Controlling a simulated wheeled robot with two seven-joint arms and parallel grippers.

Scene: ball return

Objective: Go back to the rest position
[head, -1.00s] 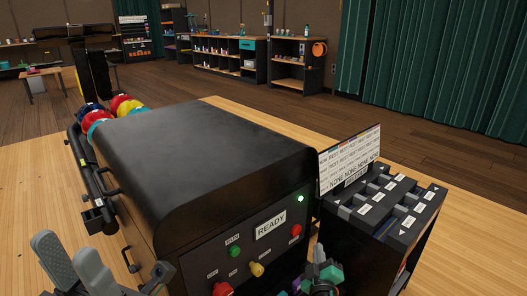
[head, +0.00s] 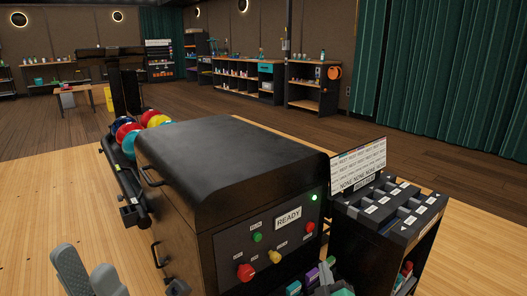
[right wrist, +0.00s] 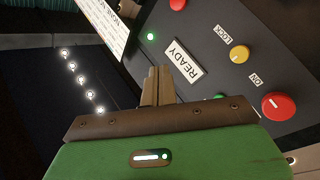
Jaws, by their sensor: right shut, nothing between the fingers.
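My left gripper (head: 88,278) is at the lower left of the head view, its two grey fingers apart and nothing visible between them. It is in front of and left of the black ball return machine (head: 225,155). My right gripper (right wrist: 158,86) is shut and empty in the right wrist view. In the head view I cannot make out the right gripper clearly among the small coloured shapes at the bottom.
Red, blue and yellow balls (head: 128,130) sit on a rack behind the machine. The panel has a lit green lamp (head: 315,198) and coloured buttons. A score card (head: 358,166) and a black compartment unit (head: 392,210) stand on the right. Bare wooden surface (head: 45,210) lies at left.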

